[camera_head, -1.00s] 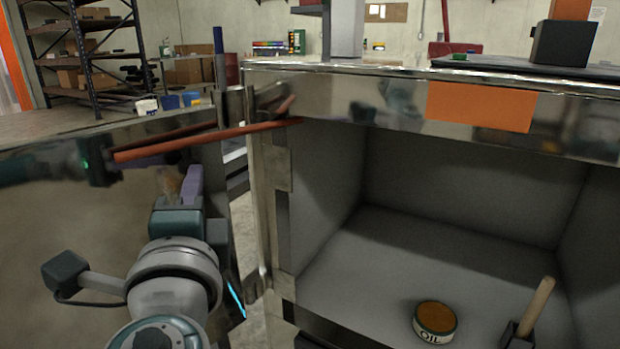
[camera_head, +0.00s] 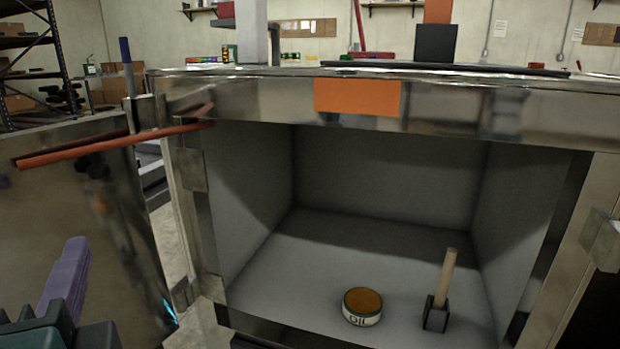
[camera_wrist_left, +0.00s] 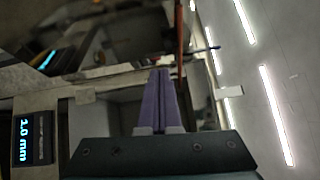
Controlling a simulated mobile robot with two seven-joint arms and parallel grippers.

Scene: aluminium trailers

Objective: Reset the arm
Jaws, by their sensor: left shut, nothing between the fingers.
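My left gripper (camera_head: 70,275) shows at the lower left of the head view, with purple fingers and a teal body. In the left wrist view its two purple fingers (camera_wrist_left: 160,75) lie together, shut and empty. It is in front of the open metal door (camera_head: 90,220) of the trailer, apart from the things inside. My right gripper is in neither view.
The open trailer compartment (camera_head: 370,180) holds an oil can (camera_head: 362,307) and a wooden-handled mallet (camera_head: 441,290) on its floor. A red bar (camera_head: 110,144) runs along the door top. An orange label (camera_head: 357,97) is on the front edge. Shelving (camera_head: 30,60) stands behind.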

